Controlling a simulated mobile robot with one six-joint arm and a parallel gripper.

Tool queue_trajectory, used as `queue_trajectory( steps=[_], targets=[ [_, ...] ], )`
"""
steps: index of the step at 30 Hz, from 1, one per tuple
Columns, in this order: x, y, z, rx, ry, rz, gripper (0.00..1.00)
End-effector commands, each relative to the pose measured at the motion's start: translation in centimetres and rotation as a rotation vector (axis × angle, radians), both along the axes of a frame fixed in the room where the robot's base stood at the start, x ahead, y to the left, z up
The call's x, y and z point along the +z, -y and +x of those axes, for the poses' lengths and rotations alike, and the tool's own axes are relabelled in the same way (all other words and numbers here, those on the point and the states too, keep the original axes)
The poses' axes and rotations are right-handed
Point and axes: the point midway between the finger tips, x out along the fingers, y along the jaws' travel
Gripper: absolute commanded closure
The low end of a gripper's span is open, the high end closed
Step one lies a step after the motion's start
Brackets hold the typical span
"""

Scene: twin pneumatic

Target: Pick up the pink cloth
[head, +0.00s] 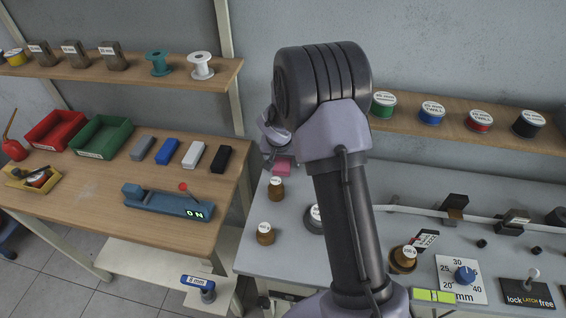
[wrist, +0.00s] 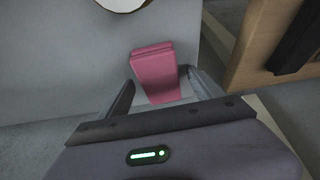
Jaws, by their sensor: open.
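The pink cloth (head: 281,167) is a small folded block on the grey table, near its left back edge in the head view, partly hidden by my arm. In the wrist view the pink cloth (wrist: 154,72) lies just ahead of my gripper (wrist: 158,84), between and slightly beyond the two fingers. The fingers are spread apart and nothing is held. My gripper is mostly hidden behind my arm in the head view. I cannot tell whether either finger touches the cloth.
Brown weights (head: 265,233) stand on the grey table (head: 290,258) near the cloth. A wooden bench (head: 85,190) with several coloured blocks is to the left, across a narrow gap. A shelf (head: 470,133) with spools runs along the back wall.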

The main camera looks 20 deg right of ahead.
Motion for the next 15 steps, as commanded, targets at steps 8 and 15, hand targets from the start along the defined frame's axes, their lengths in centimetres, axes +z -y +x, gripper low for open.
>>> queue_trajectory(
  steps=[8,15],
  targets=[
    [0.03,0.0,0.0,0.0,0.0,0.0,0.5],
    [0.02,0.0,0.0,0.0,0.0,0.0,0.9]
  ],
)
